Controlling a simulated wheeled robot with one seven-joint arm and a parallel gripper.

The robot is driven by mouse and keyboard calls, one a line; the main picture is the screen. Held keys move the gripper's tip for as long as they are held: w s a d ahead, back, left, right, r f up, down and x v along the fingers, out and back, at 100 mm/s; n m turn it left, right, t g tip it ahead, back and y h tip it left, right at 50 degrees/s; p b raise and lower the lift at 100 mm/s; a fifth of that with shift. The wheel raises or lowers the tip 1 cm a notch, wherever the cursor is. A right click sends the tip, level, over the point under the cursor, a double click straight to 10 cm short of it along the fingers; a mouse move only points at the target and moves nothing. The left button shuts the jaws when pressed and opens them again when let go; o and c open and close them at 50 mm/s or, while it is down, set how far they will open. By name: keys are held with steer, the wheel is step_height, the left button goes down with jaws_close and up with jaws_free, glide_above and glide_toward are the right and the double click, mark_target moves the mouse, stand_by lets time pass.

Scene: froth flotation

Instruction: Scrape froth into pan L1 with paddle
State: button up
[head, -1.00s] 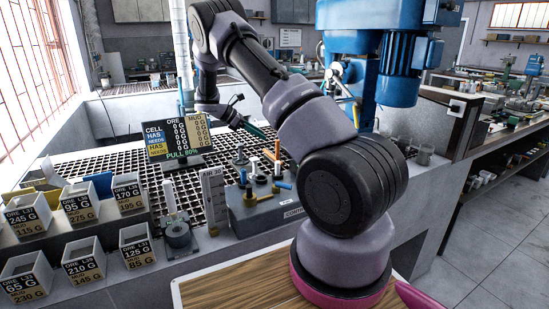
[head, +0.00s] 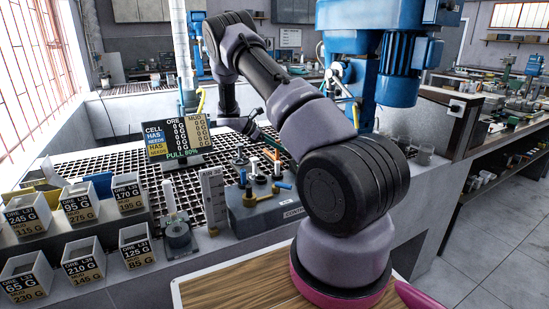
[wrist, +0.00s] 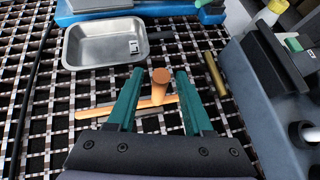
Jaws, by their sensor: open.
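The paddle (wrist: 158,90) looks orange-tan, with an upright round handle and a flat strip (wrist: 120,108) at its foot over the black grating. My gripper (wrist: 161,76) is open, its teal fingers on either side of the handle with gaps showing on both sides. In the head view my gripper (head: 268,138) is small and partly hidden by my arm, near an orange piece (head: 277,153). No froth is discernible.
A brass-coloured rod (wrist: 215,73) lies right of the fingers. A grey control box (wrist: 270,95) stands close on the right. A blue body (wrist: 95,10) is behind the pan. The display board (head: 178,136) and labelled bins (head: 80,203) are at the left.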

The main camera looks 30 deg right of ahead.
jaws_close()
steer(key=shift+r, duration=0.2)
steer(key=shift+r, duration=2.3)
